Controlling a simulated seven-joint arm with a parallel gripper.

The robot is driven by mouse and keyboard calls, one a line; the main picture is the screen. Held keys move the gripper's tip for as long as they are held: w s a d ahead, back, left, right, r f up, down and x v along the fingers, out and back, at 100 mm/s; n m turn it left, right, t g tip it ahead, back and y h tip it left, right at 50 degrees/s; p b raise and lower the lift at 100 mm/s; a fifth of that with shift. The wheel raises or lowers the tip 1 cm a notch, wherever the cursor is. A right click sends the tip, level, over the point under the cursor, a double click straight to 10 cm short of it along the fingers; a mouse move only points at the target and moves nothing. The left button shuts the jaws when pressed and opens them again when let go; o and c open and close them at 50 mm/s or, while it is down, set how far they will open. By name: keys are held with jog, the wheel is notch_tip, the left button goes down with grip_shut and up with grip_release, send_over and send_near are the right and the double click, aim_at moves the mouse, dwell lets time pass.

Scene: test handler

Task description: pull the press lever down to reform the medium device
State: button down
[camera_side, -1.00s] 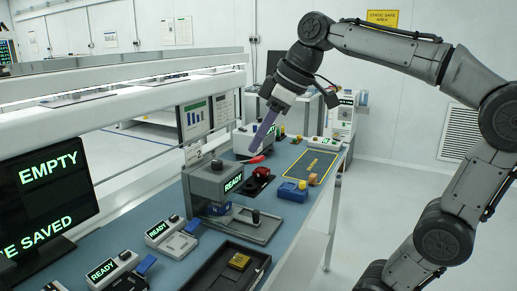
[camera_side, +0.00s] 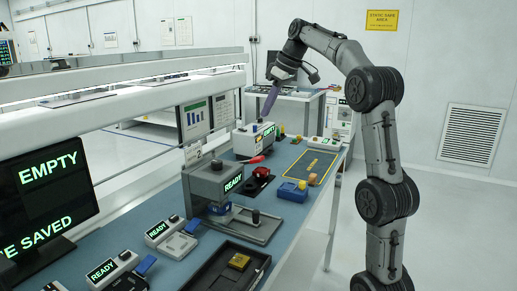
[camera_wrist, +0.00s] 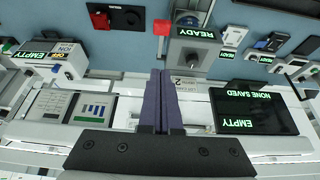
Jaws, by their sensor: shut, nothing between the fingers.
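The press (camera_side: 208,183) is a grey box with a green READY display, on the near half of the bench. It also shows in the wrist view (camera_wrist: 195,52). Its lever, with a red handle (camera_side: 253,160), sticks out at the back right of the press; the red end (camera_wrist: 161,27) is near the top centre of the wrist view. A blue device (camera_side: 218,209) sits under the press head; its size marking is too small to read surely. My gripper (camera_side: 266,113), with long purple fingers, is shut and empty, above the bench beyond the lever and apart from it.
A white EMPTY unit (camera_side: 255,140) stands below my gripper. Several READY units, a dark tray (camera_side: 215,262) and a monitor (camera_side: 40,190) are nearer.

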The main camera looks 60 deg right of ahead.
send_over(254, 158)
notch_tip(254, 158, down, 10)
jog(key=shift+r, duration=0.25)
jog(key=shift+s+f, duration=0.3)
jog(key=shift+f, duration=0.25)
jog(key=shift+s+f, duration=0.3)
jog(key=shift+f, duration=0.2)
jog(key=shift+s+f, duration=0.2)
jog(key=shift+f, duration=0.4)
